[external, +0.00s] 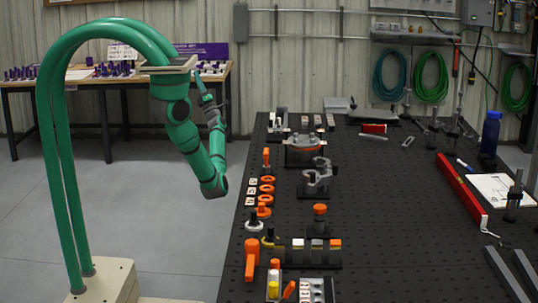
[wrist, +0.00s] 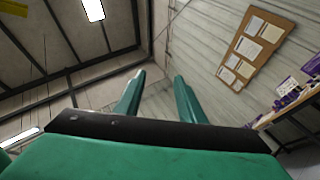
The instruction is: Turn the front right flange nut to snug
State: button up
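My teal arm hangs from the top of its arched frame and folds back up at the elbow, left of the black workbench (external: 380,220). My gripper (external: 205,92) is raised near the frame's top, away from the bench; it is too small to show whether it is open.
A grey clamp-like fixture (external: 317,180) stands in front of the flanged part. Orange rings (external: 267,189) line the left edge. An orange-handled tool (external: 251,260) is at the front left. A red level (external: 461,193) and blue bottle (external: 490,133) are at right. The bench's centre is clear.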

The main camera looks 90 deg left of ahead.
jog(key=s+a+r+n+g+h, duration=0.2)
jog(key=a+r+n, duration=0.1)
jog(key=r+n, duration=0.4)
jog(key=s+a+r+n+g+h, duration=0.25)
jog(key=r+n, duration=0.25)
jog(key=r, duration=0.4)
jog(key=s+a+r+n+g+h, duration=0.1)
jog(key=s+a+r+n+h, duration=0.15)
jog(key=r+n, duration=0.4)
jog(key=m+t+h, duration=1.4)
jog(key=t, duration=0.9)
send_over(296, 139)
notch_tip(296, 139, down, 27)
jog(key=shift+n, duration=0.25)
notch_tip(296, 139, down, 11)
jog(key=shift+a+r, duration=0.1)
jog(key=shift+r, duration=0.1)
